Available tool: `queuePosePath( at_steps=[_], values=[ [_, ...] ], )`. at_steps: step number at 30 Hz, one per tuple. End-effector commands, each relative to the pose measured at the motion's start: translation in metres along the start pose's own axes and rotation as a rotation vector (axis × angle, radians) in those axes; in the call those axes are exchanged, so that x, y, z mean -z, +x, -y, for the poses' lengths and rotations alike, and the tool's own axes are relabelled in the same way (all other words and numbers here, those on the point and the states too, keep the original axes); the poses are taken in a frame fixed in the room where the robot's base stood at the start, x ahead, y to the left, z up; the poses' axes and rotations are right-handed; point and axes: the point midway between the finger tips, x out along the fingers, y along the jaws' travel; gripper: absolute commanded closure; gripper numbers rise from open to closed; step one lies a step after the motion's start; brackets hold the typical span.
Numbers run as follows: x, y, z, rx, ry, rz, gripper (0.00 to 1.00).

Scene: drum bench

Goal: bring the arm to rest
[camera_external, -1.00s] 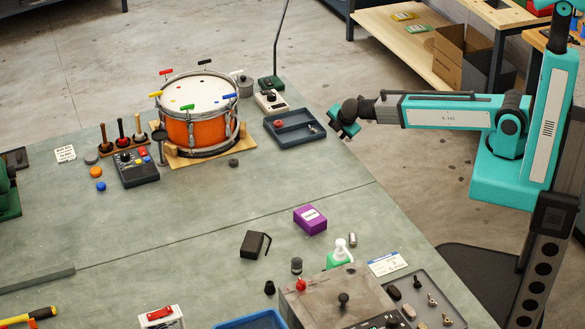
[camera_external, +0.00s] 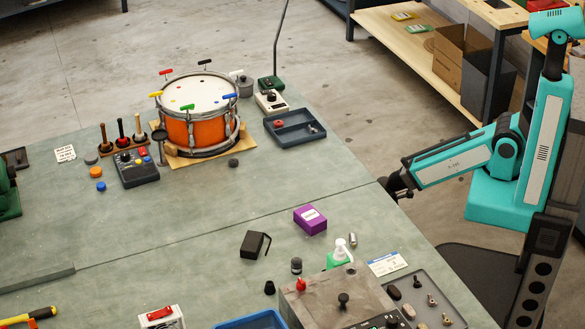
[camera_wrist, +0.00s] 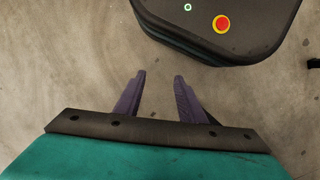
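My gripper shows in the wrist view (camera_wrist: 159,82) with its two dark purple fingers apart and nothing between them. Bare concrete floor lies below the fingers. In the external view my arm is folded lower, and the dark end of the arm (camera_external: 400,187) is beside the right edge of the workbench (camera_external: 330,215). The fingers cannot be made out in that view. An orange drum (camera_external: 190,131) with a white head stands on a wooden base on the bench, well left of the arm.
In the wrist view, a dark rounded platform with a red and yellow button (camera_wrist: 221,24) is ahead of the fingers. Open floor lies behind the arm.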

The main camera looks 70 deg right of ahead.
Motion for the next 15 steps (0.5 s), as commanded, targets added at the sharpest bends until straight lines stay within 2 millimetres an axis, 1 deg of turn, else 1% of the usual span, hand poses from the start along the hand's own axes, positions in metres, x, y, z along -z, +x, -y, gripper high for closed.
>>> queuePosePath(
  at_steps=[1,3,6,10,15],
  values=[
    [-0.012,0.019,0.013,0.028,0.038,0.03,0.64],
    [-0.027,0.036,0.028,0.065,0.096,0.068,0.64],
    [-0.045,0.053,0.046,0.106,0.165,0.115,0.64],
    [-0.06,0.066,0.061,0.138,0.225,0.157,0.64],
    [-0.067,0.07,0.067,0.15,0.25,0.174,0.64]
  ],
)
